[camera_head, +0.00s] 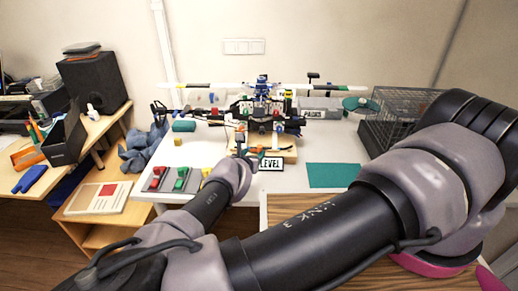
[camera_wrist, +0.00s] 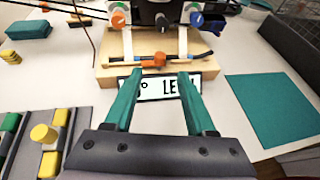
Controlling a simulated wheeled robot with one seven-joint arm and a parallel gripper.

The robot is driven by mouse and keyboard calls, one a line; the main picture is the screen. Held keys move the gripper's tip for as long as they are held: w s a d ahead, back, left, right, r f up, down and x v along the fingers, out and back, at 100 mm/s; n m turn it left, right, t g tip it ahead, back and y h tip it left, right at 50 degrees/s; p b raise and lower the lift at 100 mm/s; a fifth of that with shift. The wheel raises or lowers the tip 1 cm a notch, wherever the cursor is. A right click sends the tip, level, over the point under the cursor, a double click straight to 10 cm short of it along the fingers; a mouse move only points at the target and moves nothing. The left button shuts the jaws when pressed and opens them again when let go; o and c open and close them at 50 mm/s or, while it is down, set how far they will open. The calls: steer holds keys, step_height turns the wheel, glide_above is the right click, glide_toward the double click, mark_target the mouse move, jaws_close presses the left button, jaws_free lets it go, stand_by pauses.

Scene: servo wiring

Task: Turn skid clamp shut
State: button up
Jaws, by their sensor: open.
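A model helicopter (camera_head: 262,105) stands on a wooden block on the white table. In the wrist view the wooden block (camera_wrist: 108,75) carries a dark cross bar with an orange clamp piece (camera_wrist: 155,61) at its middle; I take this for the skid clamp. How tight it is I cannot tell. My gripper (camera_wrist: 158,76) is open, its two teal fingers apart on either side of the clamp and just short of it, with nothing between them but a view of the LEVEL card (camera_wrist: 165,88). My gripper also shows in the head view (camera_head: 246,150), partly hidden by my arm.
An orange knob (camera_wrist: 118,20) and a blue knob (camera_wrist: 205,19) sit above the block. A grey tray (camera_wrist: 70,115) with coloured blocks lies left. A teal mat (camera_head: 333,175) lies flat on the right. A wire cage (camera_head: 395,115) stands at the table's right end.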

mark_target(259, 148)
steer(key=x, duration=0.8)
steer(key=shift+c, duration=0.3)
jaws_close()
